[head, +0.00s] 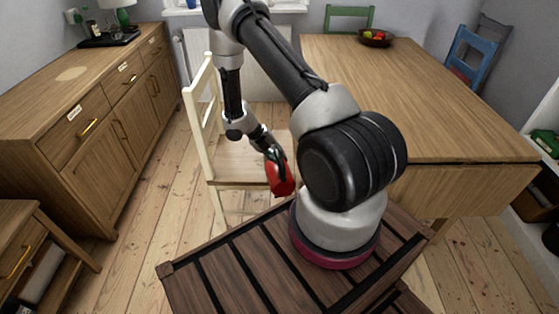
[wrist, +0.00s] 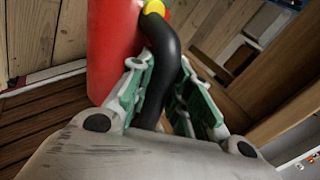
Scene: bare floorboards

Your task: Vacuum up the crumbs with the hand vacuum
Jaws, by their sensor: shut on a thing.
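The hand vacuum (head: 281,180) is red with a black handle. It hangs in my gripper (head: 274,154) in front of the cream chair in the head view. In the wrist view its red body (wrist: 112,45) stands at the upper left, with a yellow button at the top of the black handle. My gripper's green-padded fingers (wrist: 164,92) are shut around that handle. The vacuum's nozzle cannot be made out. No crumbs can be made out in either view.
A cream chair (head: 238,158) stands beside the wooden table (head: 440,100), which holds a fruit bowl (head: 376,37) at its far end. A long sideboard (head: 85,110) lines the left wall, with a tray (head: 108,40) on top. Floorboards between sideboard and chair are clear.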

